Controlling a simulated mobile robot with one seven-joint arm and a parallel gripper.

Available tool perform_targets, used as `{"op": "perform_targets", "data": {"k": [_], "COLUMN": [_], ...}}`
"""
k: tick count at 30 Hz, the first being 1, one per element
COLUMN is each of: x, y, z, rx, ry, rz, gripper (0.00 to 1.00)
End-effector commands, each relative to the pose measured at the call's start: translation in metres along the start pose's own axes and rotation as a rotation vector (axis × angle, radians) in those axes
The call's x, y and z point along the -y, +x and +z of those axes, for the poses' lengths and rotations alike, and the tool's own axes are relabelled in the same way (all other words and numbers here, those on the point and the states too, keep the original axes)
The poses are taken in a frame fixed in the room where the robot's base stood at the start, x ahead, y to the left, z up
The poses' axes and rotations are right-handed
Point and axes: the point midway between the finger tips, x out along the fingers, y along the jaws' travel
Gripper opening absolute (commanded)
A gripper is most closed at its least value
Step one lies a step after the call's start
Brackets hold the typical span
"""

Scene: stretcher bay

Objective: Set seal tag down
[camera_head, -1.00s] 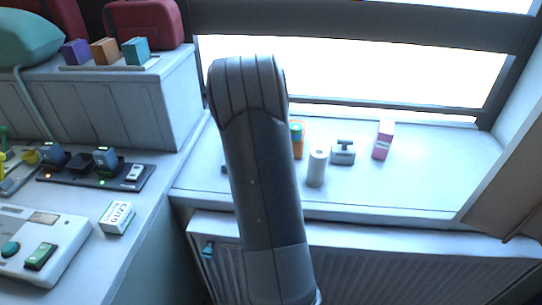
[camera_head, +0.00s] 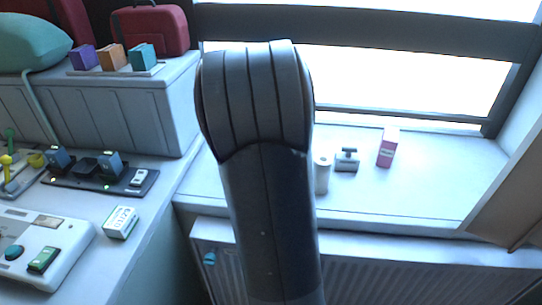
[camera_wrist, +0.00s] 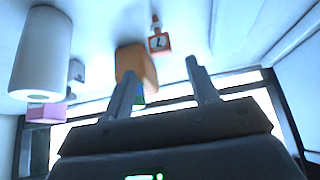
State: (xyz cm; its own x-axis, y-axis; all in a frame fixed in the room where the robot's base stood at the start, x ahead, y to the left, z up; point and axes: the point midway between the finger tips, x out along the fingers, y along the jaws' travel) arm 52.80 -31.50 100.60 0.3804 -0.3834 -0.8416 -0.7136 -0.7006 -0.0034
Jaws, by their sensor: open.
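A small red-orange tag with a dark mark and a thin stem (camera_wrist: 159,43), which looks like the seal tag, rests on the white sill in the wrist view. My gripper (camera_wrist: 160,66) is open, its two fingers apart with nothing held between them. The tag appears beyond the fingertips, apart from them. In the head view my arm hides the gripper and the tag.
An orange block (camera_wrist: 136,64) is close to the left finger in the wrist view. The sill's right part is clear.

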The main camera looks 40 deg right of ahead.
Motion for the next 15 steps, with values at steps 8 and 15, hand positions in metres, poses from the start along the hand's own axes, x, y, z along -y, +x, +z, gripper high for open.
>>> {"op": "perform_targets", "data": {"k": [8, 15], "x": [0.027, 0.063], "y": [-0.053, -0.143], "z": [0.025, 0.081], "rx": [0.034, 0.082], "ry": [-0.049, -0.190], "rz": [-0.092, -0.239], "gripper": [0.54, 0.54]}}
